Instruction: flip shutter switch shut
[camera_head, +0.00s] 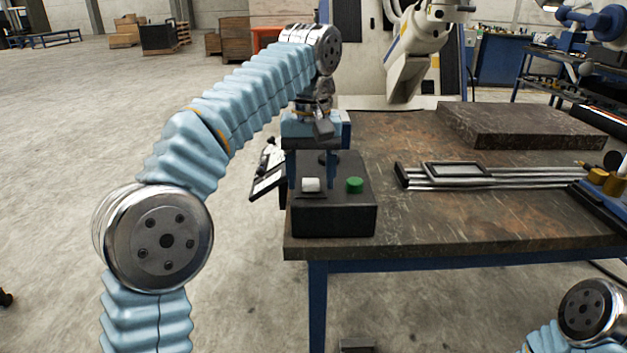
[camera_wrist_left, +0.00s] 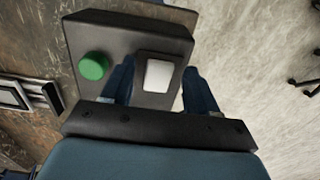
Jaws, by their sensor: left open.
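A black control box (camera_head: 335,218) stands at the near left corner of the dark workbench. On its top are a white rocker switch (camera_head: 311,185) and a round green button (camera_head: 355,185). My left gripper (camera_head: 312,172) is open and empty, pointing down over the switch. In the left wrist view, the box (camera_wrist_left: 120,36) lies beyond the gripper (camera_wrist_left: 160,85), with the white switch (camera_wrist_left: 158,76) between its two blue fingers and the green button (camera_wrist_left: 93,66) outside them to the left. I cannot tell whether a finger touches the switch. My right gripper is out of view.
The workbench (camera_head: 430,225) has a rail assembly with a dark frame (camera_head: 458,171) right of the box. A dark slab (camera_head: 520,125) lies at the back. A tilted panel (camera_head: 268,172) is beside the bench's left edge. Bare bench lies right of the box.

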